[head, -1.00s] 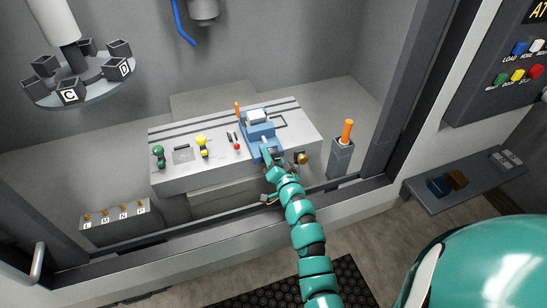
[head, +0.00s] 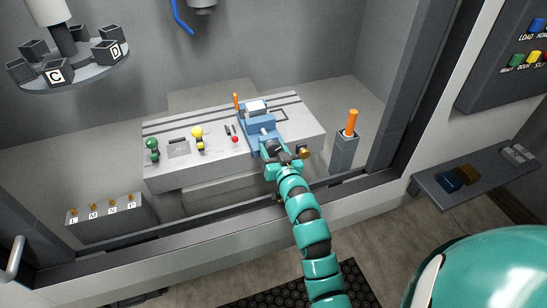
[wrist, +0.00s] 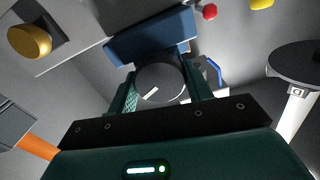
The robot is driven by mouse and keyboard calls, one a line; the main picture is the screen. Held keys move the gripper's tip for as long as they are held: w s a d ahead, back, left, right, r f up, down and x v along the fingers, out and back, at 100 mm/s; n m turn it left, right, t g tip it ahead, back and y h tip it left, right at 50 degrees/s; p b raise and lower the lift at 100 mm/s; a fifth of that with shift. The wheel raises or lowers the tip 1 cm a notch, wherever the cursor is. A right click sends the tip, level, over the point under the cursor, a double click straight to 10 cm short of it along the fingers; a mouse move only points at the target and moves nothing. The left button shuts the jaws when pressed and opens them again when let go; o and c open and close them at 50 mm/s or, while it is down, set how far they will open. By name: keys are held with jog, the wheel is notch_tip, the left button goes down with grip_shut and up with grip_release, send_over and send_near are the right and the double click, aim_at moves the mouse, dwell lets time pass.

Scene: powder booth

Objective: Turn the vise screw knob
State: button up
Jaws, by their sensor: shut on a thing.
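The blue vise (head: 262,138) stands on the grey slotted table and shows as a blue block in the wrist view (wrist: 150,42). Its screw knob (wrist: 160,80) is a dark round disc with a white mark on its face. My gripper (wrist: 160,88) has one finger on each side of the knob and is shut on it. In the head view, my gripper (head: 280,158) is at the vise's front end and mostly hides the knob.
A brass knob (head: 303,152) sits on the table front, right of my gripper. An orange-handled tool (head: 351,122) stands in a grey holder farther right. A red knob (head: 235,139) and a yellow knob (head: 197,132) are to the left.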

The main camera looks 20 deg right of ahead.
jog(key=n+b, duration=0.4)
jog(key=b, duration=0.1)
jog(key=shift+f+n, duration=0.35)
jog(key=shift+n, duration=0.05)
jog(key=shift+a+r+n+b, duration=0.1)
jog(key=shift+n+b, duration=0.7)
jog(key=shift+n, duration=0.1)
jog(key=n+b, duration=0.1)
jog(key=n, duration=0.2)
jog(key=shift+r, duration=0.1)
jog(key=shift+n+b, duration=0.5)
jog(key=shift+n, duration=1.1)
jog(key=shift+r, duration=0.1)
jog(key=o, duration=1)
jog(key=shift+s, duration=0.1)
